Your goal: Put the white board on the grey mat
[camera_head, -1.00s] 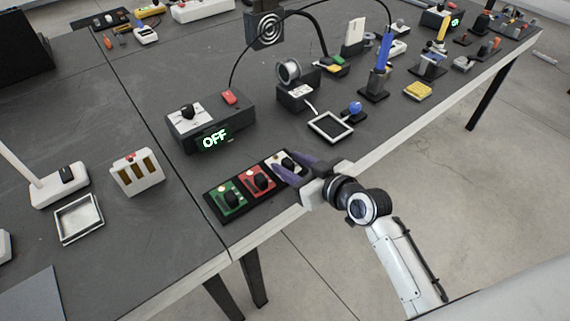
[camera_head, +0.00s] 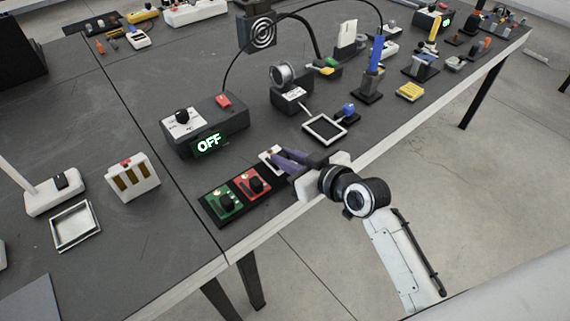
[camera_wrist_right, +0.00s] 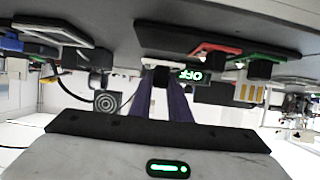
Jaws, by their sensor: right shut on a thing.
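The white board (camera_head: 267,157) lies at the right end of a black tray (camera_head: 212,214), beside a red board (camera_head: 250,183) and a green board (camera_head: 223,203). My right gripper (camera_head: 277,160) is shut on the white board's black knob, with its purple fingers hiding part of the board. In the right wrist view, the knob (camera_wrist_right: 161,75) is between the fingertips and the white board (camera_wrist_right: 148,62) is behind it. I cannot tell whether the board is lifted. The grey mat (camera_head: 30,300) shows partly at the lower left. My left gripper is out of view.
A black box with an OFF display (camera_head: 205,125) stands behind the tray. A white holder (camera_head: 133,177), a metal-rimmed tray (camera_head: 76,226) and a white lamp base (camera_head: 55,192) are toward the left. The tabletop between the black tray and the mat's side is largely clear.

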